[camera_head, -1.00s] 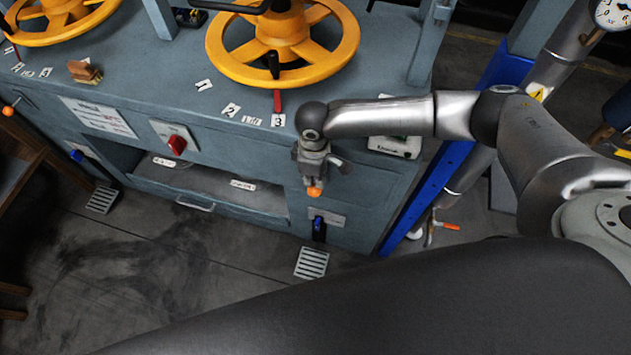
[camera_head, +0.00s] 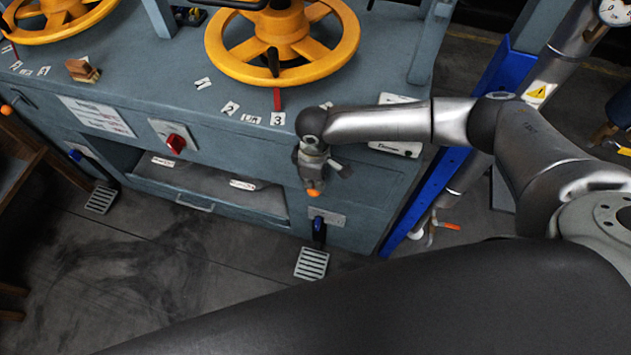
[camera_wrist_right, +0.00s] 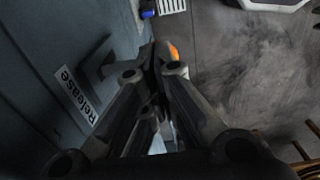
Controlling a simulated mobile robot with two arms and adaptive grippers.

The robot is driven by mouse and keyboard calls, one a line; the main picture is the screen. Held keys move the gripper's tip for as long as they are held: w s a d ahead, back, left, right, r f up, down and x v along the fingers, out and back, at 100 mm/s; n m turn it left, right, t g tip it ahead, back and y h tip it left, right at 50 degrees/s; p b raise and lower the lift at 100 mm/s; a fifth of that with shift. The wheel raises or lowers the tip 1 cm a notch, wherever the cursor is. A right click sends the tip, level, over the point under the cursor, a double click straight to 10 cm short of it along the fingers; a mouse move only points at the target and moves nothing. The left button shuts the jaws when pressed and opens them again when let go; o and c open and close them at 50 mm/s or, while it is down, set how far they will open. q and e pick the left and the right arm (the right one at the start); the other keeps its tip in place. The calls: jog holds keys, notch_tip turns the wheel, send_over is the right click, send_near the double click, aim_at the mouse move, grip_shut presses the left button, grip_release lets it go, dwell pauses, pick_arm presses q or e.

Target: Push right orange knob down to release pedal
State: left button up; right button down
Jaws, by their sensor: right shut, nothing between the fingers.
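The right orange knob (camera_head: 313,193) shows on the front of the blue-grey press cabinet, just below my right gripper (camera_head: 314,178). In the right wrist view the knob (camera_wrist_right: 174,51) shows partly behind the shut fingertips (camera_wrist_right: 157,63). The fingers are empty and close to the knob; I cannot tell whether they touch it. The right pedal (camera_head: 311,263) is a slotted plate low in front of the cabinet, below a blue lever (camera_head: 319,231). A "Release" label (camera_wrist_right: 78,95) is beside the gripper in the wrist view. My left gripper is not in view.
A yellow handwheel (camera_head: 283,45) stands on the press top. A red switch (camera_head: 176,143) is on the cabinet front. A blue post (camera_head: 430,185) stands right of the cabinet. Another orange knob (camera_head: 7,110) and pedal (camera_head: 101,200) are at the left. The floor in front is open.

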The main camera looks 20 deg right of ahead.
jog(key=shift+f+b, duration=0.65)
jog(key=shift+f, duration=0.8)
notch_tip(320, 180, up, 8)
jog(key=p, duration=0.9)
jog(key=shift+r, duration=0.15)
